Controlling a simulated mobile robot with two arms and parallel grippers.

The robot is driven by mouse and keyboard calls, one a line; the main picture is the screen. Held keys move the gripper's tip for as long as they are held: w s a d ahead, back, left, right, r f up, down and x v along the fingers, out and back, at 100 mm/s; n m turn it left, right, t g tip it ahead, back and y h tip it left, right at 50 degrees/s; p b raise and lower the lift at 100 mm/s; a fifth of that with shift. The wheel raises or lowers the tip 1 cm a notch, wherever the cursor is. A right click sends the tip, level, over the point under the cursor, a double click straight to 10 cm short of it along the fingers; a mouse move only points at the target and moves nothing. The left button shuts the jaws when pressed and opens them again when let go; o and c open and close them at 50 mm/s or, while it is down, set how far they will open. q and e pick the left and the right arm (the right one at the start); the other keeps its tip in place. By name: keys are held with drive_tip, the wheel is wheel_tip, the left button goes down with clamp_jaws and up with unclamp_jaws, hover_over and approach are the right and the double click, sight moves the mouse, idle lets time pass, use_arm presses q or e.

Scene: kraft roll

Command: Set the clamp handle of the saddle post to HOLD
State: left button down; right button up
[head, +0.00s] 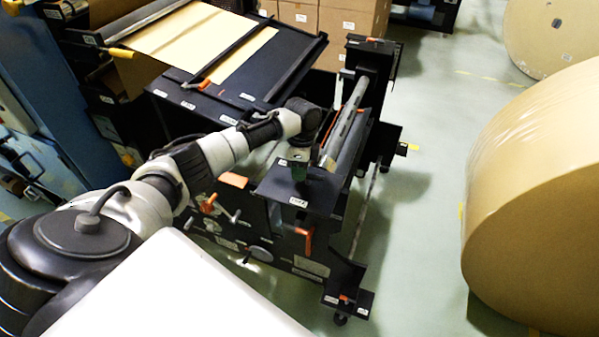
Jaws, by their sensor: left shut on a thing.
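My left arm reaches in from the left, and its gripper (301,169) points down at the top of the near saddle post (322,195). The gripper is shut on what looks like the post's clamp handle, which the fingers and wrist almost wholly hide. I cannot read the handle's setting. A white label (298,202) sits on the near edge of the post's top plate. A grey roller or shaft (347,135) runs from this post to the far post (371,47). My right gripper is not in view.
Orange handles show on the machine's near side, one low on the post (307,240) and one further left (208,203). A dark table with kraft paper (240,73) lies behind. A big kraft roll (545,200) stands at right, with clear floor (425,220) between.

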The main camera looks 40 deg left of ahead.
use_arm(q)
drive_tip(key=shift+w+m, duration=0.25)
drive_tip(key=shift+m, duration=0.85)
drive_tip(key=shift+r+y, duration=0.1)
drive_tip(key=shift+y, duration=0.2)
drive_tip(key=c, duration=1)
unclamp_jaws()
drive_tip(key=shift+c, duration=0.2)
wheel_tip(320, 180, up, 10)
drive_tip(key=w+b, duration=0.2)
drive_tip(key=shift+a+r+b, duration=0.25)
drive_tip(key=shift+a+b, duration=0.05)
drive_tip(key=shift+b, duration=0.1)
drive_tip(key=shift+f, duration=0.1)
